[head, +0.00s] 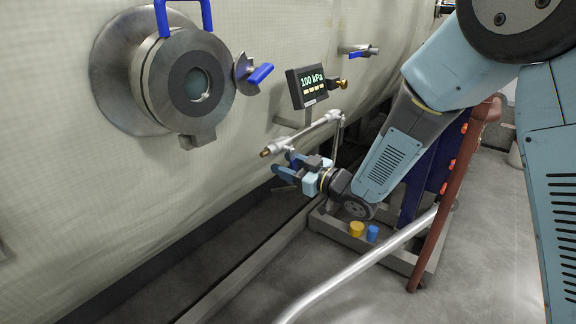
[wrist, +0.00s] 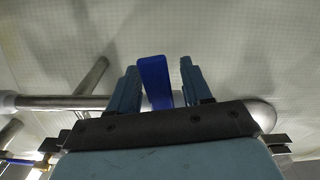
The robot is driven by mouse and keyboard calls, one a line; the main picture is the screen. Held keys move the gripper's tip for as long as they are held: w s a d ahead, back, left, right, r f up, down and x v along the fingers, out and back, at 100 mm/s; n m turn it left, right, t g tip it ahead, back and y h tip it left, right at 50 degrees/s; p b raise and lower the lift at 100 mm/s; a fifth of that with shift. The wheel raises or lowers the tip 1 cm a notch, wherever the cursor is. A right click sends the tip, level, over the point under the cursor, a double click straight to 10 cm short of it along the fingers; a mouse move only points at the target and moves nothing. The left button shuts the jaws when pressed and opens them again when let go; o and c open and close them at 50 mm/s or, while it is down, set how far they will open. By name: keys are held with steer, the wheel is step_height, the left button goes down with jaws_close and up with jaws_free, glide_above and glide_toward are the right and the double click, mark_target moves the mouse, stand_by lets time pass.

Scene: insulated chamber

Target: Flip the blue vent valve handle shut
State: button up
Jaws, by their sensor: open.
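A blue handle (wrist: 154,82) stands between the two fingers of my gripper (wrist: 160,72) in the wrist view. It is nearer the left finger, with a clear gap to the right one. Behind it runs a grey pipe (wrist: 60,102). In the head view, my gripper (head: 294,168) is open just below a metal pipe with a brass tip (head: 300,136). A small part of a dark blue handle (head: 291,156) shows there by the fingers; the rest is hidden. I cannot tell whether the handle touches a finger.
A round steel port (head: 190,85) with blue handles is at the upper left. A pressure display (head: 307,86) reads 100 kPa above the pipe. Another blue-handled valve (head: 362,50) is farther back. Yellow and blue cups (head: 357,229) sit low, near a slanted grey rail (head: 370,262).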

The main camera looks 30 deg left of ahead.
jaws_close()
stand_by(0.4)
